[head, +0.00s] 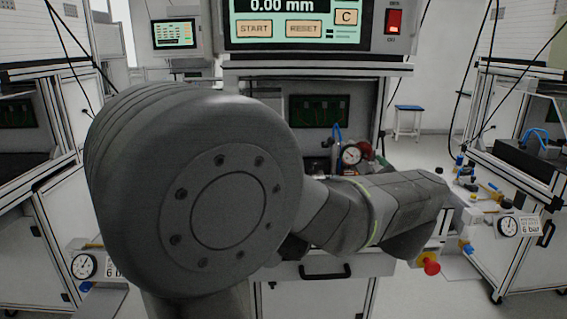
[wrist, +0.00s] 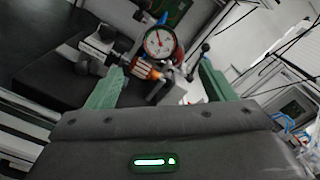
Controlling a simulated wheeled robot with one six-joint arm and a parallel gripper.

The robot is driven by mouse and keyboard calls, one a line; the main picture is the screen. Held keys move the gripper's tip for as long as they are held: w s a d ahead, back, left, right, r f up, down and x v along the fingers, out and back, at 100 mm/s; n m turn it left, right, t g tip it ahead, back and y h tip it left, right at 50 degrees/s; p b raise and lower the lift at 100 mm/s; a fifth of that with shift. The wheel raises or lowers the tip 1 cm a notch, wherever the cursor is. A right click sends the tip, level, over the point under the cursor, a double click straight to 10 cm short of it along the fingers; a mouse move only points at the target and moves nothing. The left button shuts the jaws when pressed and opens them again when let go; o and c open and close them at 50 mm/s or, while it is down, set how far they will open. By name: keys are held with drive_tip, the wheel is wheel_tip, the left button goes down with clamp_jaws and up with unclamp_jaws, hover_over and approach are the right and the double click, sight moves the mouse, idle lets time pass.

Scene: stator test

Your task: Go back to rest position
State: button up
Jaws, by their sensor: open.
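My gripper (wrist: 160,68) is open in the wrist view, its two green fingers spread wide apart. I cannot tell how far the fixture is from the fingertips, and nothing is seen gripped. In the head view my grey arm fills the middle, and the gripper itself cannot be made out. The same kind of gauge (head: 351,155) shows there just above my arm, inside the test station.
A display panel (head: 305,27) reading 0.00 mm, with START and RESET buttons and a red switch (head: 394,21), stands above the station. A red knob (head: 431,267) is at the lower right. Similar stations flank both sides. A blue stool (head: 408,121) stands on open floor behind.

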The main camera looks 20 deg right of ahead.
sight(351, 156)
drive_tip(key=x, duration=1.3)
drive_tip(key=shift+w, duration=0.1)
drive_tip(key=shift+f, duration=0.1)
